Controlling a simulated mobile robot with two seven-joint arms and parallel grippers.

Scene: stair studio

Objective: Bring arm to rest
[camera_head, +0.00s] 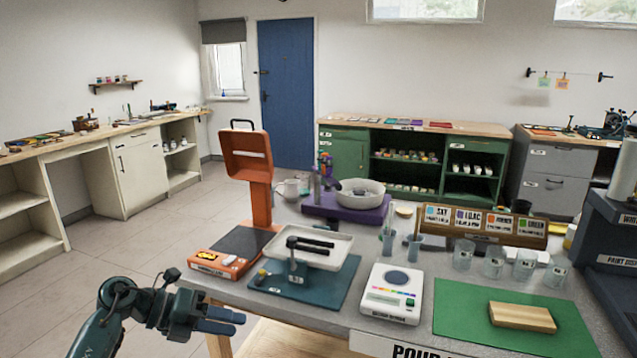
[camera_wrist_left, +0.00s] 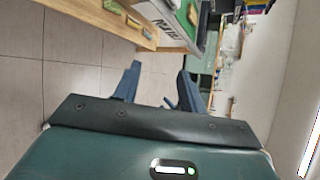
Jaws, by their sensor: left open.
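My left arm comes in from the lower left in the head view. Its gripper (camera_head: 222,320) is beside the front left edge of the worktable, near the orange scale's base, and holds nothing. In the left wrist view the two blue-grey fingers of the left gripper (camera_wrist_left: 157,86) stand apart with an empty gap between them. My right gripper is not in either view.
The worktable (camera_head: 350,328) carries an orange scale (camera_head: 248,165), a white tray on a stand (camera_head: 318,246), a white digital scale (camera_head: 391,292), a green mat (camera_head: 462,322) with a wooden block (camera_head: 522,317), and several glass beakers (camera_head: 493,261). Open floor (camera_head: 120,258) lies left.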

